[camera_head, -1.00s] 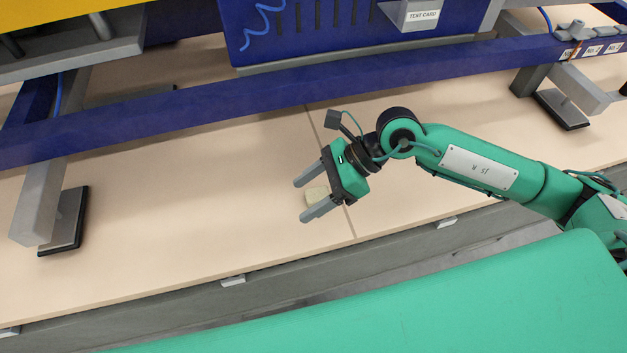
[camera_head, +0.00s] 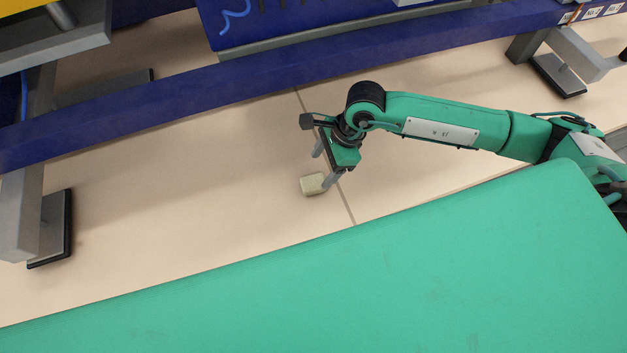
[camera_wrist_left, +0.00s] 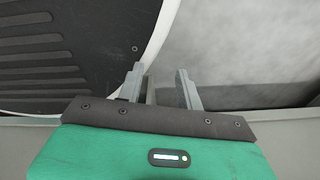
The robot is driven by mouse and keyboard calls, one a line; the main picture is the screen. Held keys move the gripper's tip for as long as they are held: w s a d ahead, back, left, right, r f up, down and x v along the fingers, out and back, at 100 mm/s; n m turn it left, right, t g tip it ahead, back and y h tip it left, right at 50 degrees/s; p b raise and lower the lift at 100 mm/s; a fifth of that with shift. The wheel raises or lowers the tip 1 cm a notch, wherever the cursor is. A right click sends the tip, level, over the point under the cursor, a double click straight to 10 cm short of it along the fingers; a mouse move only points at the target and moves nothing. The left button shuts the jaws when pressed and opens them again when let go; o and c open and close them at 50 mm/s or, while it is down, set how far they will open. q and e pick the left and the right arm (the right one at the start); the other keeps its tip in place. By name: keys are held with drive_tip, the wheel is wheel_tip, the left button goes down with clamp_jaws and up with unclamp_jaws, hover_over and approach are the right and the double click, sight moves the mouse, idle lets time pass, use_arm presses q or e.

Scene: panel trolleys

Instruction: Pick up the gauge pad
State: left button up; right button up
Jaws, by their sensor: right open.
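The gauge pad (camera_head: 312,185), a small pale beige block, lies on the beige floor under the trolley frame in the head view. My right gripper (camera_head: 323,168) is right at it, fingers pointing down. One finger stands at the pad's right side and the other shows behind it, nearer the blue bar. The jaws are open, and I cannot tell whether a finger touches the pad. My left gripper (camera_wrist_left: 167,85) shows only in the left wrist view, with its two fingers apart and nothing between them.
A blue trolley bar (camera_head: 270,90) runs across above and behind the pad. Grey trolley feet (camera_head: 45,228) stand at left and right (camera_head: 560,75). A large green surface (camera_head: 330,280) fills the foreground. The beige floor left of the pad is clear.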

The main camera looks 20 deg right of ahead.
sight(314, 180)
drive_tip(key=shift+s+a+f, duration=0.1)
drive_tip(key=shift+a+f, duration=0.15)
drive_tip(key=shift+f, duration=0.1)
drive_tip(key=p+x, duration=0.1)
drive_tip(key=x, duration=0.2)
drive_tip(key=shift+s+a+f, duration=0.1)
drive_tip(key=shift+f, duration=0.2)
drive_tip(key=shift+a+f, duration=0.15)
drive_tip(key=shift+f, duration=0.15)
use_arm(q)
drive_tip(key=shift+s+a, duration=0.15)
drive_tip(key=shift+s, duration=0.9)
drive_tip(key=shift+r, duration=0.1)
use_arm(e)
drive_tip(key=shift+c, duration=0.5)
use_arm(q)
drive_tip(key=shift+w+d, duration=0.15)
drive_tip(key=shift+d, duration=0.05)
use_arm(e)
drive_tip(key=c, duration=1)
